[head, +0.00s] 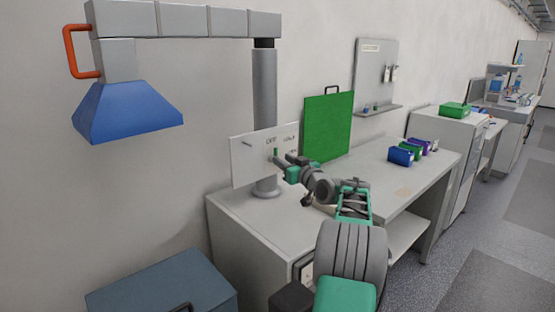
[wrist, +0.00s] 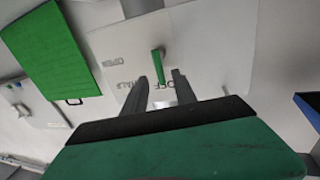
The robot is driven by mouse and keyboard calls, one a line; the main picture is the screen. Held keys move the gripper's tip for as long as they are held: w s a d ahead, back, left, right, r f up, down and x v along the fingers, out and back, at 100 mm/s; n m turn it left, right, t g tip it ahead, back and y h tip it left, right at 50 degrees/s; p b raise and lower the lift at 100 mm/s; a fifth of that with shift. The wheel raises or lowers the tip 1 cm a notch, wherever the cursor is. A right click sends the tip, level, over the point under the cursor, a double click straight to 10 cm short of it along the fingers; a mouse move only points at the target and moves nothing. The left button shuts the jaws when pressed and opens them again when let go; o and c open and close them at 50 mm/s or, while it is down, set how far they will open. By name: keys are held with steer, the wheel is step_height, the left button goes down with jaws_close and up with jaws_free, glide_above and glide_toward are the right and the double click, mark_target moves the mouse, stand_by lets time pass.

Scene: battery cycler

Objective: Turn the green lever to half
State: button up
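The green lever (head: 275,152) is on a pale upright panel (head: 243,165) by the grey post. It stands upright, its end near the OFF label; HALF is printed to its right. In the wrist view, turned over, the lever (wrist: 158,60) points down toward OFF, with HALF and OPEN lettering to its left. My gripper (head: 280,159) is in front of the panel, close to the lever. In the wrist view its two fingers (wrist: 159,76) are apart, with the lever's end showing between the tips. I cannot tell whether either finger touches it.
A blue hood (head: 125,112) with an orange handle (head: 72,52) hangs from a grey arm at the upper left. A green board (head: 328,125) leans on the wall right of the panel. Small bins (head: 401,156) stand on the bench. A blue-grey box (head: 160,282) is at lower left.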

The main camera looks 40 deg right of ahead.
steer(key=w, duration=0.3)
steer(key=w+p, duration=0.1)
steer(key=shift+w+d, duration=0.25)
steer(key=shift+d, duration=0.15)
steer(key=shift+c, duration=0.4)
jaws_close()
